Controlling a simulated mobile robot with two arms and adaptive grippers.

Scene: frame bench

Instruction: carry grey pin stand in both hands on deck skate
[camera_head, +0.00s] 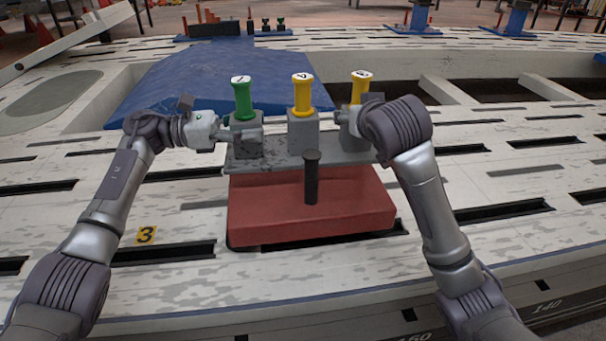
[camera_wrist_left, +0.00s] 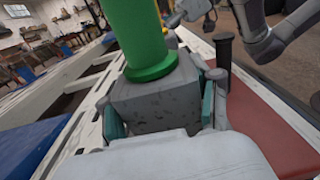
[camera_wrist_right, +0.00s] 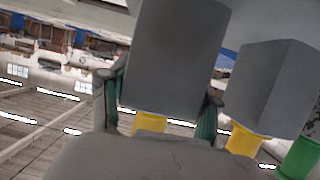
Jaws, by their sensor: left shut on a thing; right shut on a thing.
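The grey pin stand (camera_head: 280,160) is a flat bar with three grey blocks. A green pin (camera_head: 243,100) stands on the left block; yellow pins stand on the middle (camera_head: 302,97) and right (camera_head: 361,88) blocks. My left gripper (camera_head: 238,134) is shut on the left block, which shows between its pads in the left wrist view (camera_wrist_left: 150,103). My right gripper (camera_wrist_right: 165,105) is shut on the right end block; my wrist partly hides it in the head view. The red deck skate (camera_head: 310,220) lies under the bar's near side. Whether they touch I cannot tell.
A dark upright post (camera_head: 311,180) stands at the skate, in front of the bar. A blue sheet (camera_head: 205,75) lies behind the stand. The pale slotted bench (camera_head: 520,200) has clear room at right. A yellow "3" marker (camera_head: 146,235) lies at left.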

